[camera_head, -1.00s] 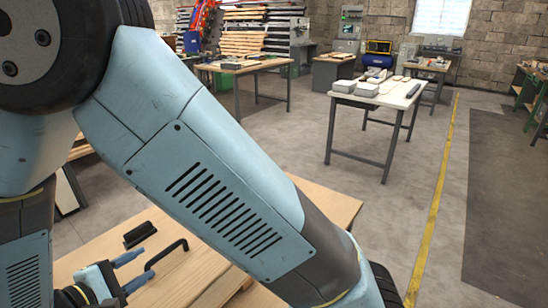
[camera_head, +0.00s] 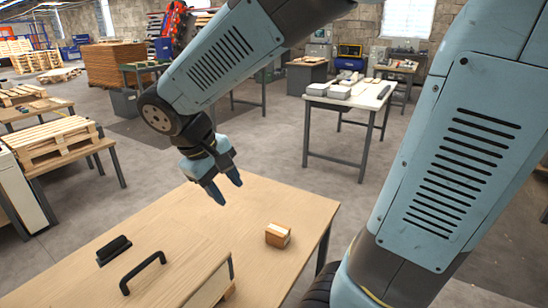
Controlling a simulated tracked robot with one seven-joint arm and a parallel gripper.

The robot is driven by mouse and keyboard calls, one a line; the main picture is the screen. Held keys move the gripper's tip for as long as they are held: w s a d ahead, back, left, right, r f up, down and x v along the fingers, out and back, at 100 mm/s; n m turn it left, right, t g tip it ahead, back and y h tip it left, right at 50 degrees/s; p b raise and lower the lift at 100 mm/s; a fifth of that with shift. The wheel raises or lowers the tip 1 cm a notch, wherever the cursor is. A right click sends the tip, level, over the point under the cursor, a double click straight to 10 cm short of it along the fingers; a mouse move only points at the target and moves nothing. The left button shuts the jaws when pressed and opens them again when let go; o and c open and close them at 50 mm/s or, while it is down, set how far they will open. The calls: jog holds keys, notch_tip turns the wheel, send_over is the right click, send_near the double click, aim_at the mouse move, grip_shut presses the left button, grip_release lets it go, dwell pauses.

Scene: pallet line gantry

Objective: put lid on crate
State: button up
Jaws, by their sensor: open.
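A black bar handle (camera_head: 143,272) stands on a flat light-wood lid (camera_head: 185,262) at the bottom left of the head view. Below the lid's right end a wooden side face (camera_head: 212,288) shows, which looks like the crate. Most of it is cut off by the frame, and I cannot tell how the lid sits on it. My gripper (camera_head: 226,188) is open and empty, fingers pointing down, above the far part of the table and well apart from the handle.
A small cardboard box (camera_head: 278,235) sits on the wooden table (camera_head: 290,205) near its right edge. A black block (camera_head: 113,250) lies behind the handle. The table between block and box is clear. A white-topped bench (camera_head: 350,108) stands beyond, and pallets (camera_head: 52,143) at left.

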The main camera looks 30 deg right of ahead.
jog(key=s+d+r+m+t+y, duration=0.4)
jog(key=s+d+r, duration=0.2)
jog(key=d+r, duration=0.1)
jog(key=shift+d+r+m+t, duration=0.15)
jog(key=shift+d+m+t, duration=0.2)
jog(key=shift+d, duration=0.35)
jog(key=shift+o, duration=0.3)
dwell(0.6)
